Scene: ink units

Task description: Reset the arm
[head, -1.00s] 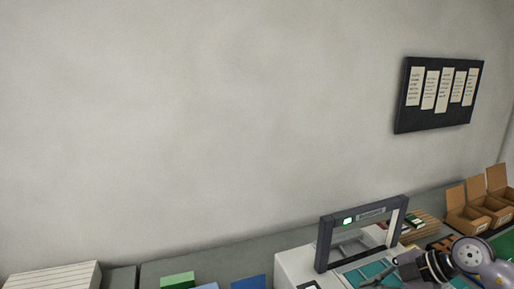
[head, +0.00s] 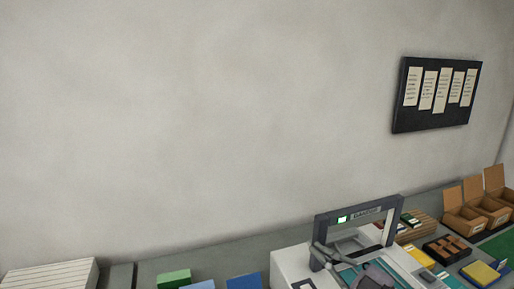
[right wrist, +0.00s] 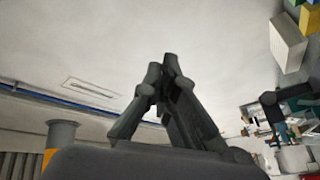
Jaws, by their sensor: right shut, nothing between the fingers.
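My right gripper (head: 324,256) shows in the head view in front of the left side of the machine's dark frame (head: 322,227). Its fingers are together and hold nothing. In the right wrist view the right gripper (right wrist: 171,62) has its fingertips meeting, with a pale surface and no object between them. Part of my right arm shows below it at the lower edge of the head view. My left gripper is not in view.
The pale machine (head: 290,262) stands on the grey worktop (head: 220,254). Open cardboard boxes (head: 462,214), a dark tray (head: 447,249) and a yellow block (head: 480,273) lie to the right. Green (head: 174,278) and blue (head: 244,282) blocks are at the left.

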